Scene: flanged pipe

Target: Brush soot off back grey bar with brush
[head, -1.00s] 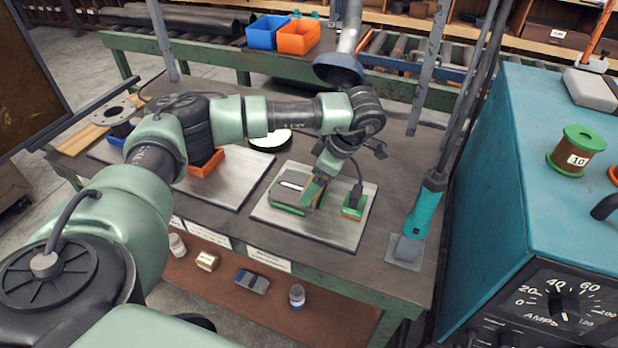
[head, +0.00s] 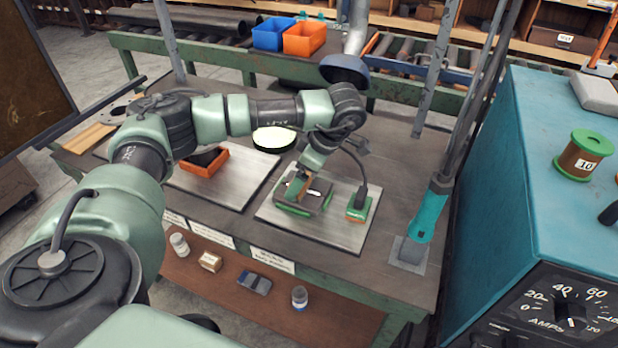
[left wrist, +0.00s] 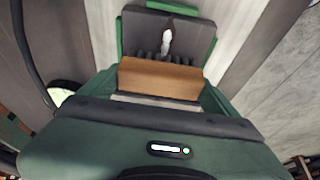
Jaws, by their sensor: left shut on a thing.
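My left gripper (head: 299,180) is shut on a brush (left wrist: 160,78), a tan wooden block with dark bristles. In the left wrist view the bristles point at a dark grey bar-like piece (left wrist: 198,32) with green edges and a white streak on top. In the head view this grey piece (head: 320,197) lies on a pale metal plate, and the gripper is over its left part. I cannot tell whether the bristles touch it, and soot is hard to tell from the dark surface. My right gripper is not in view.
A smaller green-edged block (head: 359,206) stands to the right on the same plate (head: 335,232). A teal-handled tool (head: 427,215) stands at the table's right. An orange tray (head: 207,163) and a round black-rimmed dish (head: 274,139) are left. A blue machine (head: 535,180) fills the right.

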